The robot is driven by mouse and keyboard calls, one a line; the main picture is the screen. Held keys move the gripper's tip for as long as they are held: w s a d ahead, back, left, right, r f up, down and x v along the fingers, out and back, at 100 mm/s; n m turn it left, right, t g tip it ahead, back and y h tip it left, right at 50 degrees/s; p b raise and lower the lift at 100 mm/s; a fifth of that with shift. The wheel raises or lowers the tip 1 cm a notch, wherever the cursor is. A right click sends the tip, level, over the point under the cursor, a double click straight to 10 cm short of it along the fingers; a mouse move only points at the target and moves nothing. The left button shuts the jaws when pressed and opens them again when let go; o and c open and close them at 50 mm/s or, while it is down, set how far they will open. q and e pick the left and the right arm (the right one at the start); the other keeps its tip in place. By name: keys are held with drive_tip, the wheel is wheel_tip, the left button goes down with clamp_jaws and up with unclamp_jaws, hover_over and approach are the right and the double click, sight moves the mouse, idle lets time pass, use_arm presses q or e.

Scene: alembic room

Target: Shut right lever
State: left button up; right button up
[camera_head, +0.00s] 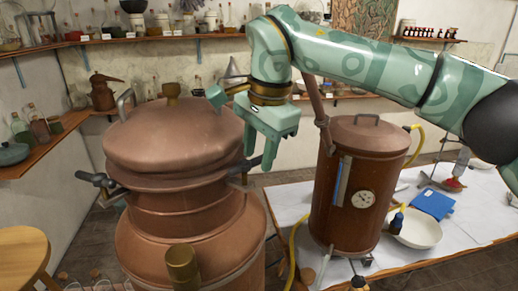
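The large copper still (180,215) stands at left centre with its domed lid (170,135) resting on top. The right lever (243,166), a dark handle on a metal bracket, sits at the right side of the still just under the lid's rim and sticks out to the right. A matching left lever (95,179) sticks out on the other side. My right gripper (259,160) points down at the right lever, its green fingers apart with a small gap. The fingertips are very close to the handle; I cannot tell whether they touch. My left gripper is out of view.
A copper condenser drum (358,185) with a gauge stands on the white-covered table to the right. A white bowl (418,229) and a blue book (432,203) lie beside it. A copper pipe slants behind my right arm. A wooden stool (24,255) is at lower left.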

sight(257, 160)
clamp_jaws()
drive_tip(key=shift+s+m, duration=0.1)
drive_tip(key=shift+m, duration=0.2)
drive_tip(key=m, duration=0.2)
drive_tip(key=shift+s+d+r+m, duration=0.1)
drive_tip(key=shift+s+d+m, duration=0.1)
drive_tip(key=shift+s+m, duration=0.1)
drive_tip(key=m, duration=0.2)
drive_tip(key=s+m+h, duration=0.1)
drive_tip(key=m, duration=0.1)
drive_tip(key=s+m, duration=0.1)
drive_tip(key=m, duration=0.2)
drive_tip(key=shift+t+h, duration=0.3)
drive_tip(key=shift+h, duration=0.1)
drive_tip(key=shift+s+a+m+h+p, duration=0.2)
drive_tip(key=shift+s+m, duration=0.05)
drive_tip(key=shift+m, duration=0.9)
drive_tip(key=shift+s+a+m+h+p, duration=0.15)
drive_tip(key=shift+s+m+h, duration=0.05)
drive_tip(key=shift+m, duration=0.95)
